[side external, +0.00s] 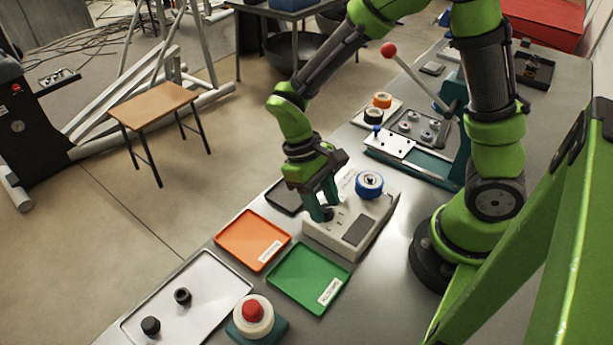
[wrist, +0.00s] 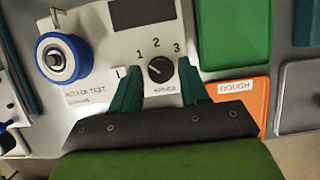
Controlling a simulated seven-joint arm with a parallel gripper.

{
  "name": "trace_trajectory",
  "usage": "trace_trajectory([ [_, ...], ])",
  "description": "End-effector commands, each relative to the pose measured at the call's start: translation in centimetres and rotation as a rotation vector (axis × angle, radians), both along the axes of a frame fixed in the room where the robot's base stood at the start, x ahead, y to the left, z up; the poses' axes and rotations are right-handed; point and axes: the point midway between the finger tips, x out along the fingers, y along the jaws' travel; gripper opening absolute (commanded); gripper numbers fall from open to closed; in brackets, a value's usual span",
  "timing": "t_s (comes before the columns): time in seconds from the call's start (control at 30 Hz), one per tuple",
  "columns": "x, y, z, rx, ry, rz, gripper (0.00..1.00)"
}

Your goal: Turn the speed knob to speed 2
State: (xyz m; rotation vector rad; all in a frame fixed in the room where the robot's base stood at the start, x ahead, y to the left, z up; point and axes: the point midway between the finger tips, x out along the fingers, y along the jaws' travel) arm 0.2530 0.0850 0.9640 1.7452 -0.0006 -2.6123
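The speed knob (wrist: 161,70) is small, round and black, on the light grey face of a test box (side external: 385,215). The figures 1, 2 and 3 are printed around it in the wrist view. A pale mark shows on the knob, but it is too small to tell which figure it points to. My gripper (wrist: 158,66) is open, with one teal finger to each side of the knob and gaps visible between fingers and knob. In the side view my gripper (side external: 323,207) is low over the box's left end and largely hides the knob.
A blue-rimmed wheel (side external: 369,184) stands on the box, also in the wrist view (wrist: 58,59). An orange tray (side external: 240,240) and green tray (side external: 300,277) lie in front. A red button (side external: 252,310) and a white tray (side external: 215,285) with black rings are nearer.

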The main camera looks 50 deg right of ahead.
Motion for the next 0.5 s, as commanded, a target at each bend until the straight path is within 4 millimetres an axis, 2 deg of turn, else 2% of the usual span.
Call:
trace_trajectory([
  [0.03,0.02,0.00,0.01,0.000,0.000,0.000,0.37],
  [0.27,0.03,0.00,0.04,0.000,-0.001,0.000,0.01],
  [0.5,0.04,-0.03,0.06,0.000,-0.001,-0.017,0.00],
])
